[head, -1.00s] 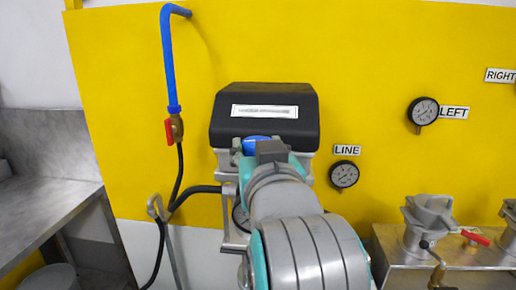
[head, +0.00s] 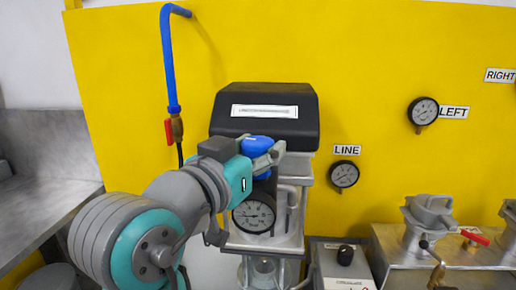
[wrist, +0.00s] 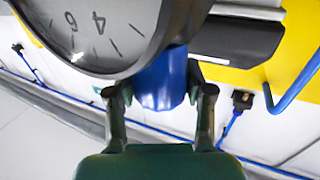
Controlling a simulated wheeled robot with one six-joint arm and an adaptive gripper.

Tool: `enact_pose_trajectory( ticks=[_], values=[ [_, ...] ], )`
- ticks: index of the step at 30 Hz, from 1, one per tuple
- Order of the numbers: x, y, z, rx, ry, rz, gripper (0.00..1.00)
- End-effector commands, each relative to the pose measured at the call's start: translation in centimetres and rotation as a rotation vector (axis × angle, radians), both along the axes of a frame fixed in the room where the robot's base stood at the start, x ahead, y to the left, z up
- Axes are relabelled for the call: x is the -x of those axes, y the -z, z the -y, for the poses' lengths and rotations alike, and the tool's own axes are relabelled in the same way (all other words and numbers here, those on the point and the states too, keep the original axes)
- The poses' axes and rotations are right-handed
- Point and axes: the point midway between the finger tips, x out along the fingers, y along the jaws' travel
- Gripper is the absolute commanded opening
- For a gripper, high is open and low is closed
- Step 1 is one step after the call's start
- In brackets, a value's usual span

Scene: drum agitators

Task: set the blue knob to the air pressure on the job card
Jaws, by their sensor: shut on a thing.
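The blue knob (head: 257,142) sits under the black hood of the regulator unit, above a round gauge. In the wrist view the knob (wrist: 161,80) stands between the two fingers of my gripper (wrist: 161,95), which is shut on it. In the head view my gripper (head: 265,158) reaches the knob from the left and hides part of it. The gauge (head: 254,214) has a white face with a dark needle; its reading is too small to tell. The gauge face (wrist: 95,30) is large and partly cut off in the wrist view. No job card is readable.
A LINE gauge (head: 344,174) and a LEFT gauge (head: 423,111) are on the yellow wall. A blue pipe (head: 168,60) with a red-handled valve (head: 170,131) is at left. A small box with a black knob (head: 345,255) stands lower right of the regulator. Metal clamps stand at right.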

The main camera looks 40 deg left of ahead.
Motion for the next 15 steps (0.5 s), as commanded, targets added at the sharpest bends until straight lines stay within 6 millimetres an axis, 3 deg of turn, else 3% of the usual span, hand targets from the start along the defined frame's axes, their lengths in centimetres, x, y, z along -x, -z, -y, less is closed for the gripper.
enact_pose_trajectory(
  ticks=[15],
  values=[
    [-0.01, 0.00, -0.02, -0.001, 0.031, 0.000, 0.17]
  ],
)
